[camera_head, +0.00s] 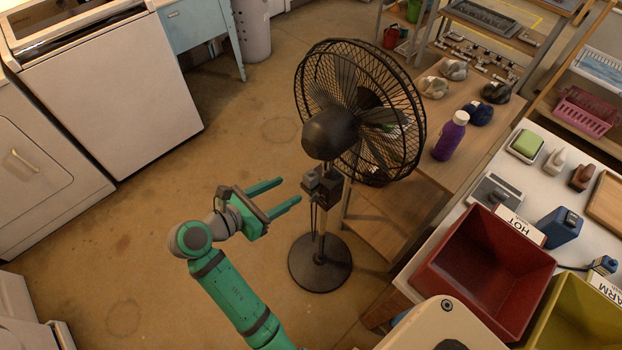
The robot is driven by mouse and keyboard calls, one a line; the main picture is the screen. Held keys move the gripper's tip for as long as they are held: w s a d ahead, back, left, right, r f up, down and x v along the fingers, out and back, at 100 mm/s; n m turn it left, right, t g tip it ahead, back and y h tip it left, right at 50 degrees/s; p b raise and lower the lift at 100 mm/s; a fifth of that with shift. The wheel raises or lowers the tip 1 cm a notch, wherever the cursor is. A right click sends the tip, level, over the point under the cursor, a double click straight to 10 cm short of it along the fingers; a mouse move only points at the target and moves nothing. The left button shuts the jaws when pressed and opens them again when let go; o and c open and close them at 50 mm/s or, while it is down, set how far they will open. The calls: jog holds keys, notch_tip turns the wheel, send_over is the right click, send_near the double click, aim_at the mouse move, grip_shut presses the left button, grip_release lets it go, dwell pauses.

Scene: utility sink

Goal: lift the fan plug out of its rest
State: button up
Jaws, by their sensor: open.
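A black pedestal fan (330,132) stands on the floor in the middle of the view, on a round base (320,262). A dark box-like rest (331,190) is fixed to its pole. A small grey block that looks like the fan plug (311,180) sits at the rest's left side, and thin cords hang below it. How deep the plug sits cannot be made out. My gripper (290,192) is open and empty, just left of the plug. Its two green fingers point right toward the plug, apart from it as far as this view shows.
A wooden shelf bench (465,170) with a purple bottle (450,137) stands right of the fan. A white counter with a red basin (485,262) and a yellow basin (575,318) is at the lower right. White appliances (105,90) line the left. The floor between is clear.

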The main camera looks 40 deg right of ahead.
aim_at(306, 180)
jog(key=x, duration=0.4)
jog(key=shift+s+d+r, duration=0.2)
jog(key=shift+d, duration=0.2)
jog(key=shift+x, duration=3.1)
jog(key=shift+w+a, duration=0.1)
jog(key=c, duration=1.1)
